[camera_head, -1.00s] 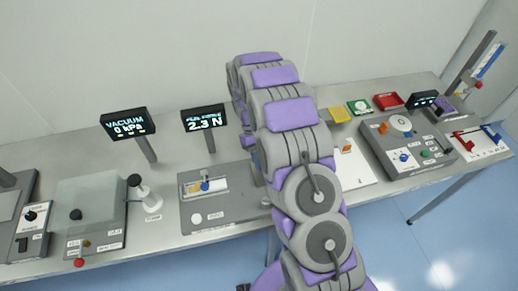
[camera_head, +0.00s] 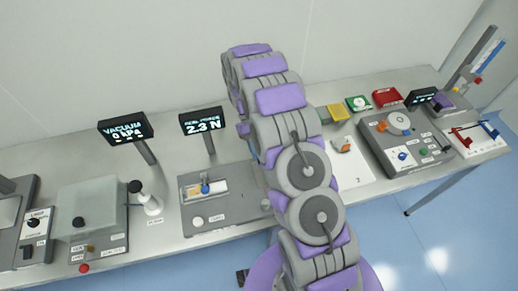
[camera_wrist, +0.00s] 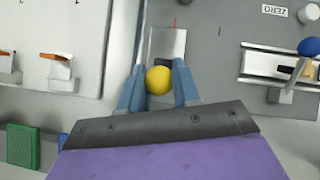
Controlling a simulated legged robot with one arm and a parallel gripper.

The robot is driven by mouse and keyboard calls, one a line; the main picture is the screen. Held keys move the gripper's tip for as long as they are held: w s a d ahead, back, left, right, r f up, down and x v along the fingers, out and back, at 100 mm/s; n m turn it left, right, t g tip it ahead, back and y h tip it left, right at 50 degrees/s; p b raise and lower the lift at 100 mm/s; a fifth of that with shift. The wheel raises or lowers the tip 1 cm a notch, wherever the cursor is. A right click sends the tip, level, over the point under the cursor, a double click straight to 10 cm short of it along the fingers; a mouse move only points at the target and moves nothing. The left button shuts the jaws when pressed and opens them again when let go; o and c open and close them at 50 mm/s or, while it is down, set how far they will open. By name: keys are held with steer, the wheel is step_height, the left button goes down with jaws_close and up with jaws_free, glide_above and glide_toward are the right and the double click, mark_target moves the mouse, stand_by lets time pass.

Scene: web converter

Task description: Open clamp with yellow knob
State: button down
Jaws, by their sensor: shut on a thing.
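In the wrist view, my gripper (camera_wrist: 159,76) has its two blue fingers on either side of the round yellow knob (camera_wrist: 159,81), shut on it. The knob stands in front of a metal clamp plate (camera_wrist: 167,44) with a dark slot, set on a grey panel. A short red mark shows above the plate. The clamp's exact position is hard to tell. In the head view, my arm hides the gripper, the yellow knob and the clamp.
A blue knob (camera_wrist: 309,46) on a metal slide sits right of the clamp in the wrist view. A white board (camera_wrist: 50,60) with orange-tipped clips (camera_wrist: 58,68) lies left. In the head view, a display reading 2.3 N (camera_head: 202,121) stands behind the grey panel (camera_head: 228,218).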

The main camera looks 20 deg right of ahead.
steer(key=shift+w+f, duration=0.1)
steer(key=shift+w, duration=0.15)
stand_by(0.3)
steer(key=c, duration=0.9)
jaws_free()
steer(key=shift+w+f, duration=0.1)
steer(key=shift+w, duration=0.05)
steer(key=shift+o, duration=0.2)
steer(key=p+v, duration=0.5)
steer(key=v, duration=0.7)
